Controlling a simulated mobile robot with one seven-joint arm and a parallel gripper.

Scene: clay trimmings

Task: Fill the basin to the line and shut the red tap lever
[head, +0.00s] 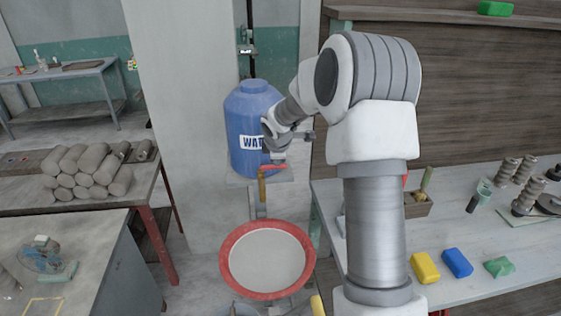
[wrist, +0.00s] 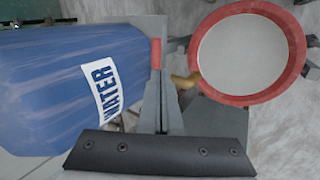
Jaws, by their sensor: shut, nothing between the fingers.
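The basin (head: 268,291) has a red rim and a plain pale grey inside; it also shows in the wrist view (wrist: 292,75). I cannot make out a fill line or the water level. The red tap lever (head: 273,168) lies roughly sideways above the brass tap (head: 262,188), below the blue water barrel (head: 255,101). In the wrist view the lever (wrist: 155,53) is a small red piece beside the barrel, and the brass spout (wrist: 187,80) points towards the basin. No stream is clear. My gripper (head: 279,156) is shut and empty just above the lever; contact is unclear.
The barrel stands on a grey shelf (head: 240,180) against a pale pillar. A bench (head: 470,280) at right holds yellow and blue blocks and tools. A table at left holds stacked clay rolls (head: 90,170). My arm hides part of the right bench.

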